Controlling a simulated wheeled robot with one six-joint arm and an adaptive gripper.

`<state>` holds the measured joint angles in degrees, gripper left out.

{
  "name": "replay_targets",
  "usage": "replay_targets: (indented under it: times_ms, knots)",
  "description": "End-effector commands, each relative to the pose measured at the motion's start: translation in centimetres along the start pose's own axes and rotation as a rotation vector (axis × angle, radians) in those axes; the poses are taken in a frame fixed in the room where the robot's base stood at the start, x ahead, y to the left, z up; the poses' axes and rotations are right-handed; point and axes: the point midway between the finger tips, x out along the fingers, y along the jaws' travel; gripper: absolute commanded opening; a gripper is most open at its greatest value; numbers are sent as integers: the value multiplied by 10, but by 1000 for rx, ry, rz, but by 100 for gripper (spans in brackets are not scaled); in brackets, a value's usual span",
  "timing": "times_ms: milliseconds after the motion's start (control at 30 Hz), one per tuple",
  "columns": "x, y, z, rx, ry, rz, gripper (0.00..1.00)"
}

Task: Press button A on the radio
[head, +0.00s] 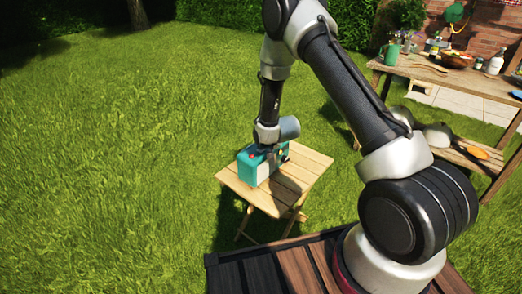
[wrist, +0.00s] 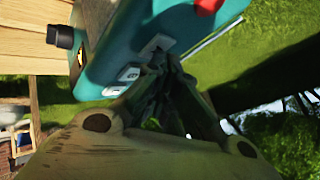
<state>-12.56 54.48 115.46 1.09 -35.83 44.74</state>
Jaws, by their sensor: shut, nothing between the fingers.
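The teal radio (head: 252,168) stands on a small slatted wooden table (head: 305,170), under the end of my arm. In the wrist view the radio's teal body (wrist: 110,45) fills the upper middle. A few pale buttons sit in a row on it: one light button (wrist: 157,44) just beyond my fingertips and another (wrist: 129,74) to their left. Their letters are too small to read. A red part (wrist: 208,6) is at the top, and a dark knob (wrist: 60,36) sticks out at the left. My gripper (wrist: 158,62) is shut and empty, its tips right at the buttons; I cannot tell whether they touch.
A larger wooden table (head: 440,75) at the upper right holds a green mug (head: 390,52), a bowl (head: 456,60) and several other items. Dark and brown planks (head: 270,268) lie at the front. Open grass (head: 110,150) fills the left side.

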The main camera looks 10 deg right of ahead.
Motion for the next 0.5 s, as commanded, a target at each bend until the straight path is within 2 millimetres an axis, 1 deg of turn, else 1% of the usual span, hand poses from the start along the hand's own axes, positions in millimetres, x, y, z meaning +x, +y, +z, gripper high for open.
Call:
replay_targets:
  times_ms: [333,500]
  knots:
    - [0,0,0,0,-1,1,0]
    - [-4,-2,-2,0,-1,1,0]
